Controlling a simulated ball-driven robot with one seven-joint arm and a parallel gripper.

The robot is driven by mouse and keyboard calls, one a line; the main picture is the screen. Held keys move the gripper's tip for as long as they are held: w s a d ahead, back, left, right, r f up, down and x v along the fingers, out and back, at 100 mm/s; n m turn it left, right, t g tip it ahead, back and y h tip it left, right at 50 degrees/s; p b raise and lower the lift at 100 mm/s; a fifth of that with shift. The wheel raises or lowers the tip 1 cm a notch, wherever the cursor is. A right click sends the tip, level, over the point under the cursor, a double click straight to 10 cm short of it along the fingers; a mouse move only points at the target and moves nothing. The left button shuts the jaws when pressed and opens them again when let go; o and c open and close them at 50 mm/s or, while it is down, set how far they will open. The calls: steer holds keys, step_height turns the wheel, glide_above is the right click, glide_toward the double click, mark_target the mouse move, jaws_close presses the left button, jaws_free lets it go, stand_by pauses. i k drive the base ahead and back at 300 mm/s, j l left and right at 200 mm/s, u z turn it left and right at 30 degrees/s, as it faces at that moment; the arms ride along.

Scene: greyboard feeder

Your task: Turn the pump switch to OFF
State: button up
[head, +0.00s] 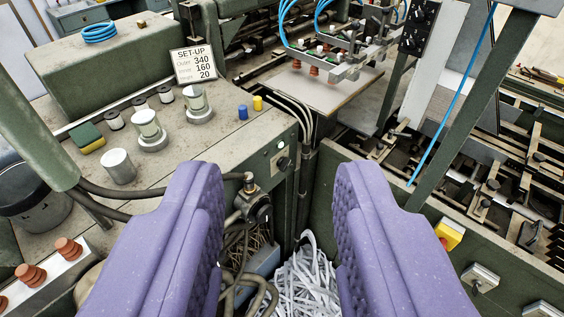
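My gripper (283,190) is open and empty, with its two purple ribbed fingers reaching up from the lower edge of the head view. Between and beyond the fingertips is the green end face of the machine cabinet (270,176). A small dark rotary knob (283,162) sits on that face near its right edge, below a small pale round fitting (281,145). It looks like the pump switch, but its lettering and pointer position are too small to read. The fingers appear apart from the knob.
A dark round fitting with hoses (260,208) sits below left of the knob, beside the left finger. Paper shreds (308,272) lie between the fingers. A yellow-and-red switch (449,235) is on the right-hand panel. Cups, a sponge (87,138) and a set-up sign (194,64) stand on the cabinet top.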

mark_target(283, 163)
steer(key=i+u, duration=0.3)
steer(key=i, duration=0.75)
